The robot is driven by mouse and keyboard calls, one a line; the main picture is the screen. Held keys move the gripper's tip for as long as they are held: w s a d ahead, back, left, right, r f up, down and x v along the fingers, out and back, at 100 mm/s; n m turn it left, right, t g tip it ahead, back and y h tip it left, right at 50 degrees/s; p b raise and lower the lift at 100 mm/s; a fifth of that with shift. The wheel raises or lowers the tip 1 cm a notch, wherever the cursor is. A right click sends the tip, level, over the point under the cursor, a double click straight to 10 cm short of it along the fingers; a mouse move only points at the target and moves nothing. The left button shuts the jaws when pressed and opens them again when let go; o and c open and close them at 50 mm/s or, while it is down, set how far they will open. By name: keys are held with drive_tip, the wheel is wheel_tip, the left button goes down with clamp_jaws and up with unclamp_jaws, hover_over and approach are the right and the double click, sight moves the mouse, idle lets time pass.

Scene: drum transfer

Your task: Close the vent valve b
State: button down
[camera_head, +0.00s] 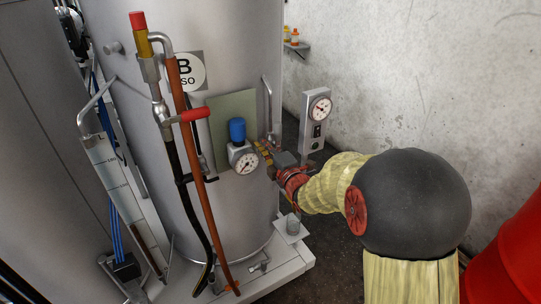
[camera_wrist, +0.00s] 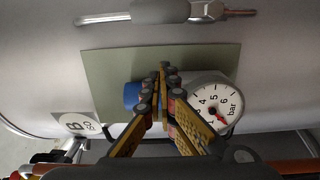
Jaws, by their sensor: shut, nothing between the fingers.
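Tank B (camera_head: 215,55) carries a green-grey plate (camera_head: 218,108) with a blue knob (camera_head: 237,129) above a round pressure gauge (camera_head: 245,162). No label shows which part is vent valve b; the blue knob may be it. In the wrist view the blue knob (camera_wrist: 131,96) is partly hidden behind my fingers, and the gauge (camera_wrist: 213,104) is to their right. My gripper (camera_head: 258,146) is shut and empty, just right of the knob and gauge. Its fingertips also show in the wrist view (camera_wrist: 163,72), meeting in front of the plate. I cannot tell whether they touch the knob.
A red-handled valve (camera_head: 195,114) and upright pipes (camera_head: 184,150) stand left of the plate. A metal handle bar (camera_head: 267,103) is on the tank to its right. A grey gauge post (camera_head: 315,120) stands behind my arm. A red object (camera_head: 515,255) is at the lower right.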

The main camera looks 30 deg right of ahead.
sight(278, 136)
drive_tip(key=shift+w+d+b, duration=0.1)
drive_tip(key=shift+w+d, duration=0.15)
drive_tip(key=shift+d, duration=0.4)
drive_tip(key=shift+w+d+b, duration=0.1)
drive_tip(key=shift+w+d, duration=0.1)
drive_tip(key=shift+d, duration=0.5)
drive_tip(key=shift+w+d+b, duration=0.1)
drive_tip(key=shift+w+d, duration=0.15)
drive_tip(key=shift+d, duration=0.4)
drive_tip(key=shift+w, duration=0.1)
